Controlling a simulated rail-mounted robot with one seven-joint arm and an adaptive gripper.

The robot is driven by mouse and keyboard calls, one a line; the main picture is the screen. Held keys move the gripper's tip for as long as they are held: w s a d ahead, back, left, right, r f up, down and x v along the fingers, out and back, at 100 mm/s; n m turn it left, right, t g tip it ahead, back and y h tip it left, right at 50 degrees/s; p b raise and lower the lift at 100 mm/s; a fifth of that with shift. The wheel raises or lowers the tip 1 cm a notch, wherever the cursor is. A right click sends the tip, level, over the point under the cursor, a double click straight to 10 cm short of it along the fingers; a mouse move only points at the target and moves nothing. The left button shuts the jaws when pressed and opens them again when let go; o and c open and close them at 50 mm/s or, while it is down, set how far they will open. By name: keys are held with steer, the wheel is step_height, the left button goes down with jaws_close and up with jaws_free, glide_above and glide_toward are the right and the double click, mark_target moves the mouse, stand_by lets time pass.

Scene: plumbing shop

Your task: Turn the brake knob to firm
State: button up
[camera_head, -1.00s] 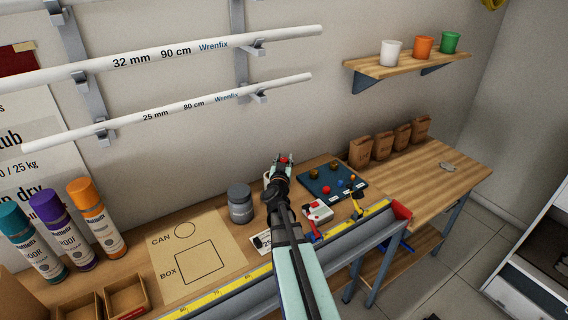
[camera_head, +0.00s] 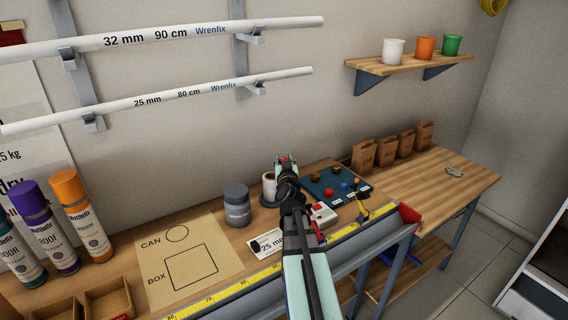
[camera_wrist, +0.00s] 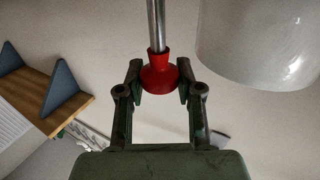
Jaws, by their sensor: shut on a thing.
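The brake knob is a flared red knob (camera_wrist: 158,74) on a thin metal rod, seen in the wrist view. My gripper (camera_wrist: 160,82) has a finger on each side of it and is shut on it. In the head view my gripper (camera_head: 285,164) is above the back of the bench, with a bit of red showing at its tip. A white roll (camera_head: 269,184) stands on a dark base beside and below my gripper. It also shows large and close in the wrist view (camera_wrist: 262,40). Any firm marking on the knob cannot be seen.
A grey can (camera_head: 236,208) stands left of the roll. A dark blue mat (camera_head: 322,180) with small coloured knobs lies to the right. Paper bags (camera_head: 363,156) stand against the wall. A white pipe (camera_head: 175,97) hangs on wall brackets at the left.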

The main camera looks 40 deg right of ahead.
steer(key=shift+r, duration=0.15)
steer(key=o, duration=1.2)
steer(key=shift+v, duration=3.7)
steer(key=shift+c, duration=0.3)
